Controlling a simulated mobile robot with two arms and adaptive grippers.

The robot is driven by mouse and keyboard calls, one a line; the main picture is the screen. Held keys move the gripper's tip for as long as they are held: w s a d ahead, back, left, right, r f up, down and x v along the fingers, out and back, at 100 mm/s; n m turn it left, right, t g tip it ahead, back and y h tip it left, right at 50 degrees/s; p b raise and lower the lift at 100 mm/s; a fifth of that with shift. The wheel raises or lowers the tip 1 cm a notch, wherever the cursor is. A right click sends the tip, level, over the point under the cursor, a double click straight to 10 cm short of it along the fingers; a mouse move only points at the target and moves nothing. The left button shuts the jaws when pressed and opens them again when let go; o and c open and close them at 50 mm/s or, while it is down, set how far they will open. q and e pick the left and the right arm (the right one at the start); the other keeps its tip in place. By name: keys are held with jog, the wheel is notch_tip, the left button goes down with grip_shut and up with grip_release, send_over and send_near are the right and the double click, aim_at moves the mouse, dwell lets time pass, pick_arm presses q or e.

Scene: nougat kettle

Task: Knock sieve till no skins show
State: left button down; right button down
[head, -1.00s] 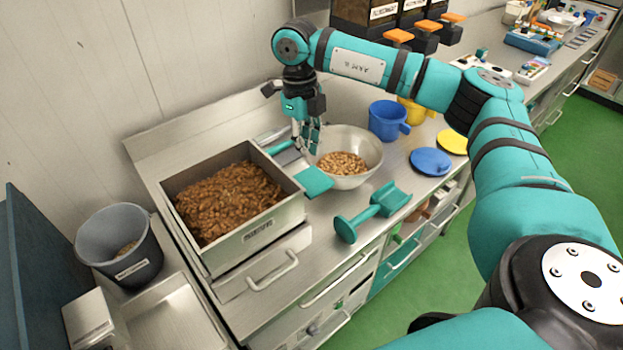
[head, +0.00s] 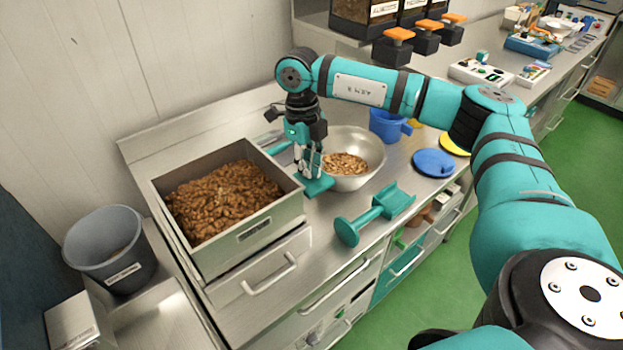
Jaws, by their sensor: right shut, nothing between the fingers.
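The sieve is probably the steel box (head: 250,238) with a front label; it stands on a steel unit at left. Brown nuts (head: 225,198) fill it, and skins cannot be told apart from nuts at this size. My right gripper (head: 308,172) points down, shut and empty, just right of the box. Its fingertips are at or just above a flat teal tool (head: 317,187) lying on the counter; contact is unclear. A steel bowl (head: 374,160) with nuts (head: 345,164) stands right behind the gripper. My left gripper is not in view.
A grey labelled bin (head: 110,250) stands left of the box. A teal scoop-like tool (head: 375,212) lies near the front edge. A blue jug (head: 387,127) and a blue lid (head: 433,163) are at right. Bare counter shows in front of the bowl.

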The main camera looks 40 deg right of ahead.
notch_tip(320, 180, down, 2)
jog(key=shift+f+b, duration=0.1)
jog(key=shift+b, duration=0.65)
jog(key=shift+s+r, duration=0.1)
jog(key=shift+r, duration=0.1)
jog(key=shift+w, duration=0.2)
jog(key=shift+w+a+r+p, duration=0.2)
jog(key=shift+w+r+p, duration=0.05)
jog(key=shift+w, duration=0.25)
jog(key=shift+w+a+r+p, duration=0.15)
jog(key=shift+w+r+p, duration=0.05)
jog(key=shift+w, duration=0.25)
jog(key=shift+w+a, duration=0.1)
jog(key=shift+w, duration=0.35)
jog(key=shift+r, duration=0.1)
notch_tip(320, 180, up, 12)
jog(key=w, duration=0.1)
jog(key=shift+a, duration=0.2)
jog(key=shift+w, duration=0.1)
